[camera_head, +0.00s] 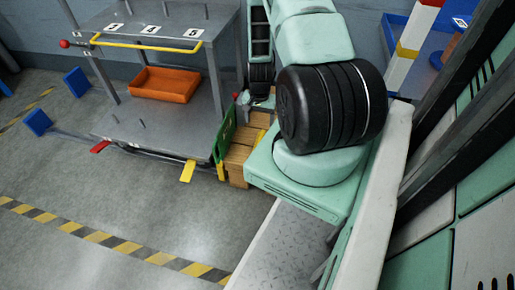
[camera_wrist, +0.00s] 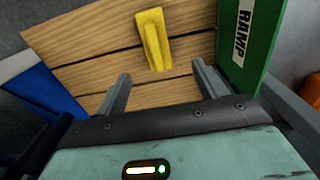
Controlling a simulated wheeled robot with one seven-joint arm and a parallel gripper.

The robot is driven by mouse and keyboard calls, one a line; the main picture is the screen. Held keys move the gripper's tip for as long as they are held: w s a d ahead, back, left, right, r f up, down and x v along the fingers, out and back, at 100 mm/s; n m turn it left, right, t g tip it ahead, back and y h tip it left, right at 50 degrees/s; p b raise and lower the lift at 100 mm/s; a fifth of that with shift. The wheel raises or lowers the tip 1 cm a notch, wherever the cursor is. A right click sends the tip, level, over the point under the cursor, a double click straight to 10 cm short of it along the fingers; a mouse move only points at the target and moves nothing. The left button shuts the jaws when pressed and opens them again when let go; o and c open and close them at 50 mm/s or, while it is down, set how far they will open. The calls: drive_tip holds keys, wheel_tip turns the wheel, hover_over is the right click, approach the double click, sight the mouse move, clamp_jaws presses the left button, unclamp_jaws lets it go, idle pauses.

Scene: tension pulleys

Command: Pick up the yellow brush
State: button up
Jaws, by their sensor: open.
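The yellow brush (camera_wrist: 153,40) lies on wooden planks (camera_wrist: 95,62) in the wrist view, its length running up and down the picture. My gripper (camera_wrist: 160,72) is open and empty, with one grey finger on each side below the brush. The brush appears beyond the fingertips, roughly in line with the gap between them. No finger is seen touching it; the distance to it is hard to judge. In the head view my arm reaches over the wooden crates (camera_head: 237,160), and the brush cannot be made out for certain there.
A green RAMP panel (camera_wrist: 243,45) stands right of the brush, close to the right finger. A blue object (camera_wrist: 40,97) is at the left. In the head view, a grey trolley (camera_head: 160,125) with an orange tray (camera_head: 165,84) stands left of the crates. Open floor lies in front.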

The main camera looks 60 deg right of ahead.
sight(261, 137)
wheel_tip(261, 137, down, 7)
drive_tip(key=shift+f+b, duration=0.2)
drive_tip(key=shift+b, duration=1)
drive_tip(key=f+b, duration=0.2)
drive_tip(key=f, duration=0.1)
drive_tip(key=s+f+b, duration=0.1)
drive_tip(key=f, duration=0.1)
drive_tip(key=shift+f, duration=0.1)
drive_tip(key=c, duration=1.2)
drive_tip(key=shift+r, duration=0.2)
drive_tip(key=shift+c, duration=0.2)
wheel_tip(261, 137, up, 10)
drive_tip(key=p, duration=0.4)
drive_tip(key=shift+f, duration=0.1)
